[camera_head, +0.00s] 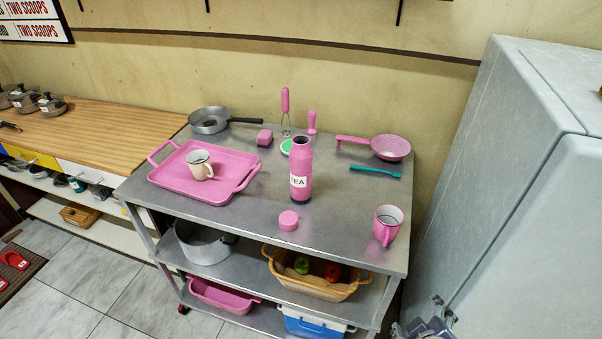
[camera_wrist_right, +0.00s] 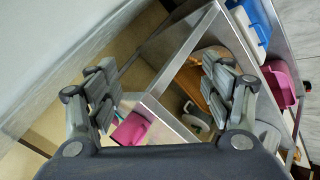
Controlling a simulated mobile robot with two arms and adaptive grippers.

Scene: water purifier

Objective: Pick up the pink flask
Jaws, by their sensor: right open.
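The pink flask (camera_head: 301,164) stands upright near the middle of the steel table's top in the head view. It has a dark open top and a white label reading "TEA". A round pink cap (camera_head: 288,220) lies on the table in front of it. My right gripper (camera_head: 425,328) shows only partly at the bottom edge, low beside the table's front right corner and well away from the flask. In the right wrist view my right gripper (camera_wrist_right: 160,78) is open, with nothing between its fingers. I cannot make out the flask in that view. My left gripper is not in view.
A pink mug (camera_head: 388,225) stands right of the flask. A pink tray (camera_head: 180,190) holding a white mug (camera_head: 200,165) lies left. A pink strainer (camera_head: 388,148) and teal brush (camera_head: 375,171) lie behind right. A grey fridge (camera_head: 520,190) stands to the right.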

